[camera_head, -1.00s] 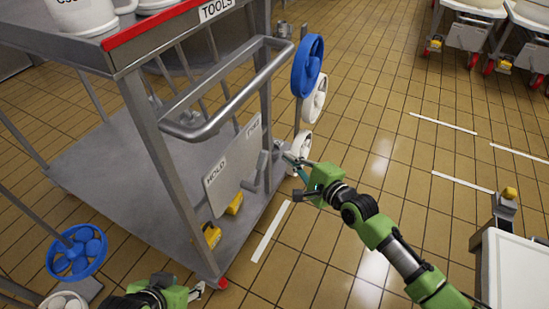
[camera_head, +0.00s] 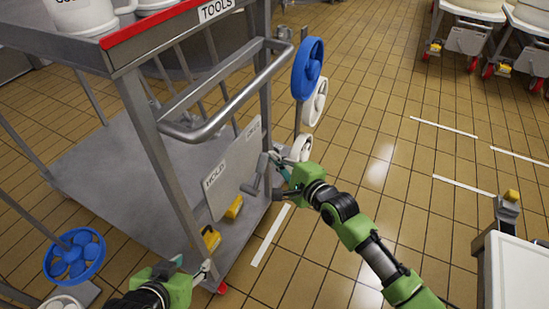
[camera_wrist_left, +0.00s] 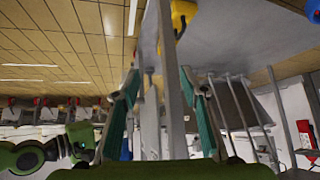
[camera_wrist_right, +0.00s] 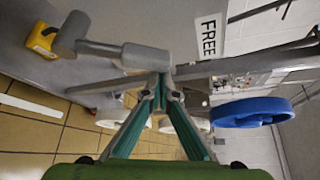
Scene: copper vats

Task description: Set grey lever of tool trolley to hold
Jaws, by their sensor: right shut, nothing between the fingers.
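The tool trolley (camera_head: 112,78) stands at the left with a grey plate (camera_head: 228,180) on its lower side, labelled HOLD on the left and FREE on the right. The grey lever (camera_head: 252,187) is at the FREE end of the plate; it shows large in the right wrist view (camera_wrist_right: 135,56). My right gripper (camera_head: 279,167) is shut and empty, close beside the lever; I cannot tell whether they touch. In the right wrist view its fingertips (camera_wrist_right: 160,88) meet just below the lever. My left gripper (camera_head: 195,266) is open at the trolley's near corner post, which shows between its fingers.
The trolley's handle bar (camera_head: 230,105) juts out above the plate. Blue (camera_head: 307,68) and white (camera_head: 315,102) wheels hang on a post beyond it. Yellow pedals (camera_head: 211,237) sit low on the trolley. Tiled floor to the right is open, with a white-topped unit (camera_head: 520,265) at the lower right.

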